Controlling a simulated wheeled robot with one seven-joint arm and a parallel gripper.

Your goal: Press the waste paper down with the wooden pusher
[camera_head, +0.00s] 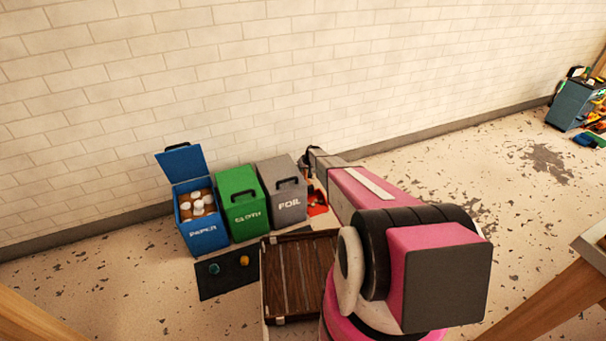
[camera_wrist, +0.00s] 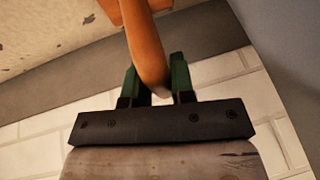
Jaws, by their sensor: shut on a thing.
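The blue bin marked PAPER (camera_head: 206,236) stands at the left of a row against the wall, its lid (camera_head: 184,162) raised. White crumpled waste paper (camera_head: 198,207) lies inside it near the top, with brown material around it. My gripper (camera_wrist: 154,64) has its green fingers shut on the orange-brown wooden pusher (camera_wrist: 148,45), around its shaft. The pusher's far end is cut off by the wrist view's top edge. In the head view my gripper (camera_head: 312,156) is beside the wall, just right of the FOIL bin's back, away from the paper. The pusher is not clearly seen there.
A green bin (camera_head: 243,216) and a grey FOIL bin (camera_head: 288,208), both closed with handles on top, stand to the right of the blue bin. In front are a dark mat (camera_head: 222,281) with small objects and a brown slatted case (camera_head: 300,275). A red tray (camera_head: 317,204) is partly hidden.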

